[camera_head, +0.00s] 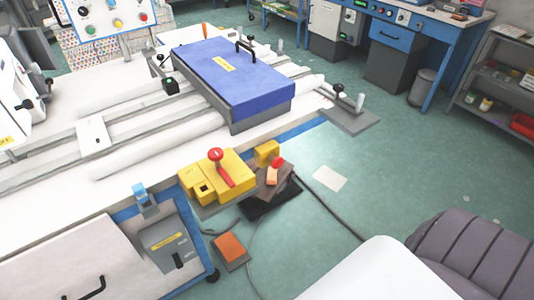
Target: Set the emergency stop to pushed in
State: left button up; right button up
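A yellow control box (212,190) stands at the front right corner of the long white machine bed. A red round knob (215,155) rises from its top, with a red lever (225,175) beside it. A smaller yellow box (267,153) is to its right, next to a red knob (277,163) and an orange block. A control panel (102,17) at the top left carries several coloured buttons, one of them red (144,17). I cannot tell which red part is the emergency stop, or whether it is pushed in. Neither of my grippers is in view.
A blue block with a black handle (235,75) lies on the machine bed (60,195). Cables and an orange-topped pedal (230,248) lie on the green floor. A ribbed grey seat-like shape (475,255) fills the lower right. Open floor (430,165) lies right of the machine.

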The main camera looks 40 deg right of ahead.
aim_at(277, 162)
jog(key=z, duration=1.2)
